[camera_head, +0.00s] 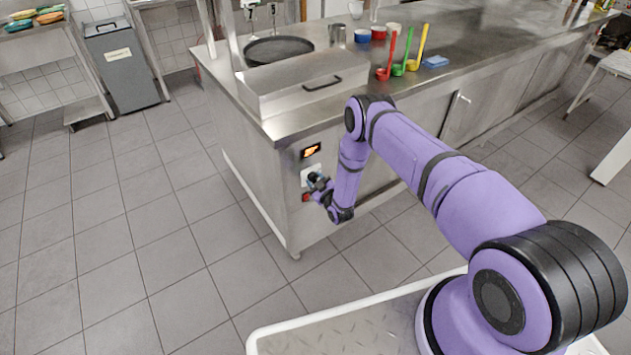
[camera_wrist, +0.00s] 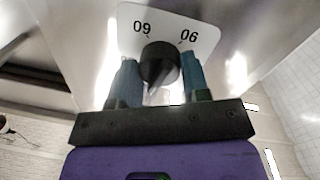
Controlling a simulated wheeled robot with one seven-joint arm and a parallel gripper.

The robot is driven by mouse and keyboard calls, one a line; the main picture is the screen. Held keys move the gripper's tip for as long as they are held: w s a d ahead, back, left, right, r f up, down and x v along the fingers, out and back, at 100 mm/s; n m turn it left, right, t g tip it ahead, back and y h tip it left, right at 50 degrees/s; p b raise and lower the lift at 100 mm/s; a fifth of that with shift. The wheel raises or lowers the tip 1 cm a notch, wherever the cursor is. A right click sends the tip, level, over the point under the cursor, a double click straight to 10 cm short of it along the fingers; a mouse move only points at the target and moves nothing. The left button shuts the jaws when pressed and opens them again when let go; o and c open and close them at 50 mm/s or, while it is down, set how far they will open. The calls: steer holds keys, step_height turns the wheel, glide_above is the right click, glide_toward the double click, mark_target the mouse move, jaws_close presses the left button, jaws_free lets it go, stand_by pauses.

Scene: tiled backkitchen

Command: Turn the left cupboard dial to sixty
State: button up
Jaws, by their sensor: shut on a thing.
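The cupboard dial (camera_wrist: 160,62) is a black round knob on a white plate (camera_wrist: 205,35) in the wrist view. Two marks beside it appear as "09" at upper left and "06" at upper right, and may be upside down. A pale pointed shape shows below the knob; I cannot tell for sure where the dial points. My gripper (camera_wrist: 160,68) has its teal fingers on either side of the knob, shut on it. In the head view my gripper (camera_head: 317,183) is at the cupboard's end face, hiding the dial and part of its plate (camera_head: 309,171).
An orange-lit panel (camera_head: 311,151) is above the dial plate and a red part (camera_head: 306,198) below it. Tiled floor at left is clear.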

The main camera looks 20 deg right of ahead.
steer(key=m, duration=1.2)
steer(key=shift+d+g+y, duration=0.1)
steer(key=shift+g+y, duration=0.2)
steer(key=shift+g, duration=0.1)
steer(key=m, duration=0.6)
steer(key=shift+y, duration=0.3)
steer(key=m, duration=0.6)
steer(key=shift+y, duration=0.3)
steer(key=shift+m, duration=0.3)
steer(key=o, duration=0.9)
steer(key=v, duration=1)
steer(key=shift+s+d+r, duration=0.1)
steer(key=shift+s+d, duration=0.15)
steer(key=shift+s, duration=0.1)
